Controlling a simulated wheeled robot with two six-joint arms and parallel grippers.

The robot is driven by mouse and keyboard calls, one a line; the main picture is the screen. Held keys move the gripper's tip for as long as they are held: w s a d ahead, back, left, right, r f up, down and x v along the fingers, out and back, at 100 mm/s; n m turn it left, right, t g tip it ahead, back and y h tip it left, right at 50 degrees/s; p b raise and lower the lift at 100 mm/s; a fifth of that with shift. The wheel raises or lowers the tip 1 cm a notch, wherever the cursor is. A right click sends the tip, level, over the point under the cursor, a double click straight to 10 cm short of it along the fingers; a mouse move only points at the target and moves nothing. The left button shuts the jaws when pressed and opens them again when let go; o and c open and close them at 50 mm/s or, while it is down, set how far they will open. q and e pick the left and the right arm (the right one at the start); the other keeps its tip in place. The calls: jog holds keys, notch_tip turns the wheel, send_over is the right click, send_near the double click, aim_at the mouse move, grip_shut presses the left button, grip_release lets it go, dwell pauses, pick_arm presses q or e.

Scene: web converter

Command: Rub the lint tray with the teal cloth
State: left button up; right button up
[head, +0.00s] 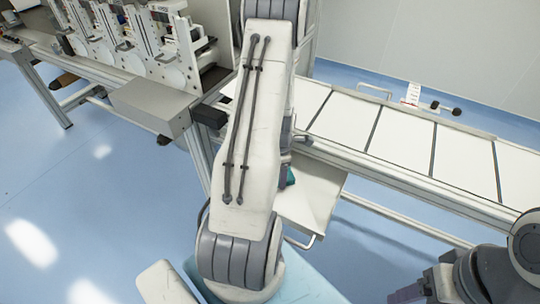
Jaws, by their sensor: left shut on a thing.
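The teal cloth (290,176) shows only as a small patch beside my left arm's pale link. My left gripper (285,165) is mostly hidden behind that link and is shut on the cloth. The pale lint tray (312,205) sticks out below the conveyor's near side, with a handle at its front. The cloth is over or at the tray's upper left part; I cannot tell whether they touch. My right arm comes in at the lower right corner, and its gripper end is at the bottom edge, too cut off to read.
A conveyor (400,139) with pale panels and a metal rail runs to the right. A machine (150,45) with several units stands at the upper left, with a grey box (150,101) at its near end. The blue floor (85,195) at left is clear.

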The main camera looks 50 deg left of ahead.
pick_arm(q)
jog(key=shift+s+a, duration=0.1)
jog(key=shift+a, duration=0.35)
jog(key=shift+s+a+r+p, duration=0.15)
jog(key=shift+a+r+p, duration=0.05)
jog(key=shift+a+p, duration=0.1)
notch_tip(320, 180, up, 3)
jog(key=shift+f+p, duration=0.2)
jog(key=shift+p, duration=0.55)
notch_tip(320, 180, up, 5)
jog(key=p, duration=0.4)
jog(key=shift+d, duration=0.1)
